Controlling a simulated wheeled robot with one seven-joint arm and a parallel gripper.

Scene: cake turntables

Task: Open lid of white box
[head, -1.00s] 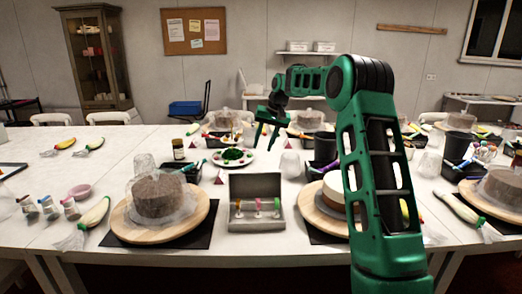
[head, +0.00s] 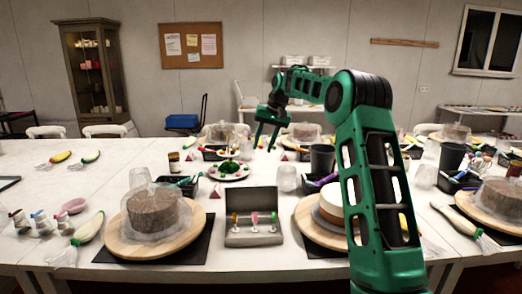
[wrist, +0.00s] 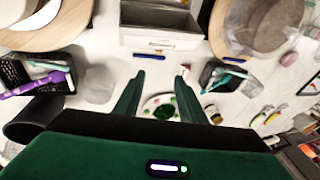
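A pale grey-white box (head: 254,239) stands on the table in the head view, between two cake boards. Its lid (head: 254,200) stands raised at the back, and several small colored-handled tools show inside. In the wrist view the box (wrist: 162,20) is at the top, beyond the fingertips, with a small label on its near side. My gripper (head: 266,148) hangs above the table behind the box, pointing down. In the wrist view my gripper (wrist: 159,76) has its two fingers apart with nothing held between them. It does not touch the box.
A cake under a clear cover (head: 152,212) stands left of the box on a round wooden board (head: 194,233). Another cake (head: 328,208) is right, partly behind my arm. A plate with green pieces (head: 229,177), clear cups (head: 287,180) and dark trays crowd the area behind the box.

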